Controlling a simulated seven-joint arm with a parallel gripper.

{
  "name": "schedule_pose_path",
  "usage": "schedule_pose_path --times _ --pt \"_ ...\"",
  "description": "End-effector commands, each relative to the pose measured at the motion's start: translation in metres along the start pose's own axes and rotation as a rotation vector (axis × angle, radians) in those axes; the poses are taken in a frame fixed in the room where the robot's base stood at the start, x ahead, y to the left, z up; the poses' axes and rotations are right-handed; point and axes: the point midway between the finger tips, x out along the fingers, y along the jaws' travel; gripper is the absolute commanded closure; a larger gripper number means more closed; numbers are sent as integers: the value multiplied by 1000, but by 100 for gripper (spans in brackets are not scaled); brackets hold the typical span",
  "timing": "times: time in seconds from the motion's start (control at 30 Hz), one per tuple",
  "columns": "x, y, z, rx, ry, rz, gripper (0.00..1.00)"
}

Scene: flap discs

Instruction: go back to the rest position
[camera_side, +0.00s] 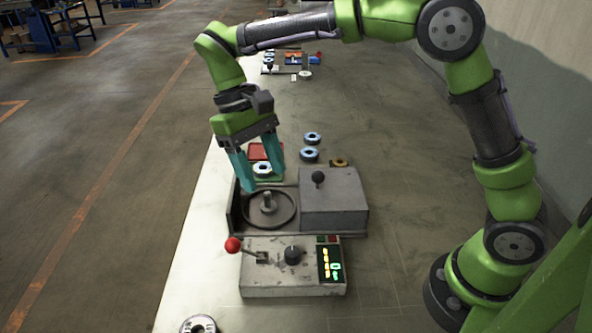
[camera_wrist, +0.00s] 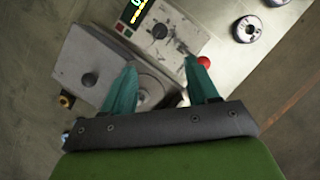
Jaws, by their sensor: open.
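My gripper (camera_side: 262,182) hangs open and empty above the grey machine with the round spindle plate (camera_side: 268,221). In the wrist view my gripper (camera_wrist: 161,63) has its two teal fingers spread with nothing between them. Two more blue-rimmed discs (camera_side: 312,138) (camera_side: 310,154) lie on the table behind the machine. The spindle plate is partly hidden by a finger in the wrist view.
A control box (camera_side: 290,281) with a red-knobbed lever (camera_side: 233,244) and lit display stands in front. A grey cover (camera_side: 334,201) with a black knob sits right of the spindle. A red tray (camera_side: 264,151) and brownish disc (camera_side: 340,162) lie behind. Discs (camera_wrist: 248,28) lie past the control box.

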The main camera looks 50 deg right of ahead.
Motion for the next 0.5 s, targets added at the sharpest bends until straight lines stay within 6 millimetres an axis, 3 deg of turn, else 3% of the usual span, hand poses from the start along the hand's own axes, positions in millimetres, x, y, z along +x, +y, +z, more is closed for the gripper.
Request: schedule_pose_path --times 0.4,0.5 --pt "-1 0 -5 -4 23 2 41" --pt "12 2 -10 -20 43 4 41"
